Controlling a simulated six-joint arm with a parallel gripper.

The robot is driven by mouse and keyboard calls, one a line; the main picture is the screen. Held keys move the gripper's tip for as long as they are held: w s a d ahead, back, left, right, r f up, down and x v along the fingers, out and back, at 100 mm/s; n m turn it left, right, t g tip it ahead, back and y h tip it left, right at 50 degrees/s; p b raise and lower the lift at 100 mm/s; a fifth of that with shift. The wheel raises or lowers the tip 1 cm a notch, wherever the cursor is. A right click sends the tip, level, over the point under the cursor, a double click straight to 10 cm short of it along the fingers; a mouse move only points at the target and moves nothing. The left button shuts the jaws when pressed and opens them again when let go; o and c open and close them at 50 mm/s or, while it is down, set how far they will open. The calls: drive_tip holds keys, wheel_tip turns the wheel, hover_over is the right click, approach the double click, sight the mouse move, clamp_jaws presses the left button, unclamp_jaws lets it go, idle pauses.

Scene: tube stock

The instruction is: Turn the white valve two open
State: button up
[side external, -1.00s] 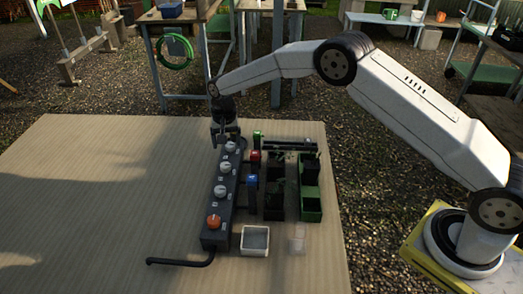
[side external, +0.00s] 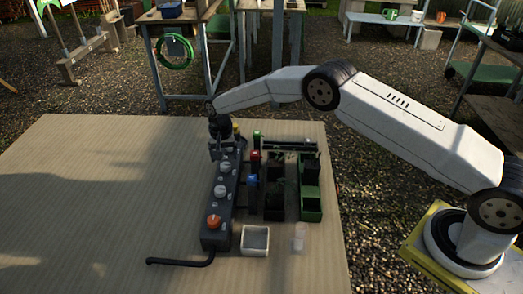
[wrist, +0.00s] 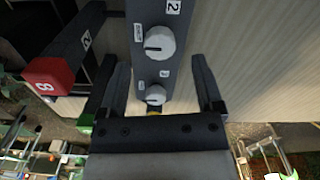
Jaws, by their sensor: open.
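A dark valve block (side external: 207,237) lies on the table with a row of white knobs and an orange knob at its near end. My gripper (side external: 222,155) is over the far end of the block. In the wrist view, my gripper (wrist: 160,65) is open and empty, its fingers either side of the white knob by the 3 (wrist: 155,95).
Right of the block stand a red cap (wrist: 48,76) marked 8, a blue cap (side external: 252,181), and dark and green bins (side external: 311,213). A white tray (side external: 255,240) and a clear container (side external: 299,238) sit at the near side.

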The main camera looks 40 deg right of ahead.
sight(225, 165)
drive_tip(key=shift+f, duration=1.8)
clamp_jaws()
